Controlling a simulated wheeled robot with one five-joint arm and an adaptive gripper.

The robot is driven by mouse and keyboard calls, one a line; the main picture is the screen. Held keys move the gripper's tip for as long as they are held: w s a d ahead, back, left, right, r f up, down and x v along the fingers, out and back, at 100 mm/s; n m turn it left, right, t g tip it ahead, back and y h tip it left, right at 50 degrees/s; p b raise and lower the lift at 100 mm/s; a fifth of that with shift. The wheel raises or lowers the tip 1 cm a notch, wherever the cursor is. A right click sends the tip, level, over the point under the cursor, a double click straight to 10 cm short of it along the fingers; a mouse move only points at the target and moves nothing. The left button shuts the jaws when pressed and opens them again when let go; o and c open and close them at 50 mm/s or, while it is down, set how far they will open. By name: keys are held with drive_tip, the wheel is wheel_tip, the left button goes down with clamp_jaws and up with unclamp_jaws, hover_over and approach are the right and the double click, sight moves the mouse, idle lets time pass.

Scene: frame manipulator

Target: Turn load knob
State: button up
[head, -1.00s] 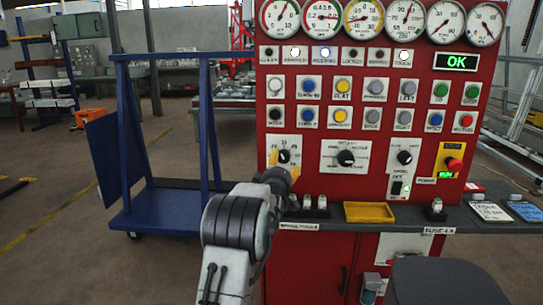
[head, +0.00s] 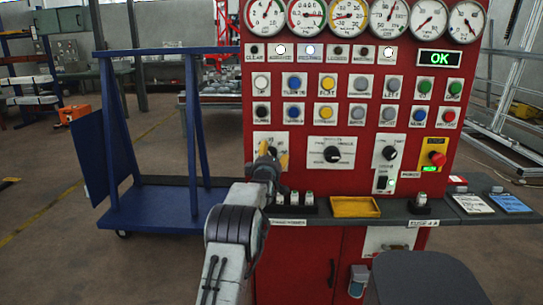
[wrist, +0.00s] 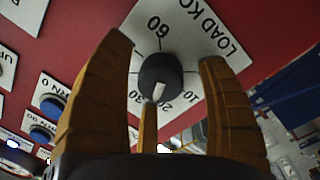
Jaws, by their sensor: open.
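The load knob (wrist: 160,78) is a round black knob with a white pointer, on a white plate (wrist: 195,30) lettered "LOAD" in the wrist view. The pointer faces the picture's bottom, near the 20 mark. My gripper (wrist: 165,58) is open, with one yellow finger left of the knob and one right; a third finger shows below it. I see no clear contact. In the head view my gripper (head: 273,153) is in front of the knob's plate (head: 270,138) at the panel's lower left, and the arm and fingers partly hide the knob.
A second black knob (head: 332,154) and a third (head: 389,153) sit to the right on the red panel (head: 300,180). A grey shelf holding a yellow tray (head: 355,207) juts out below. A blue cart (head: 160,205) stands left. The green display (head: 440,58) reads OK.

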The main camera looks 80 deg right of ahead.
drive_tip(key=shift+d, duration=0.3)
drive_tip(key=shift+c, duration=0.2)
drive_tip(key=shift+a+f, duration=0.1)
drive_tip(key=shift+f, duration=0.05)
drive_tip(key=c, duration=1.2)
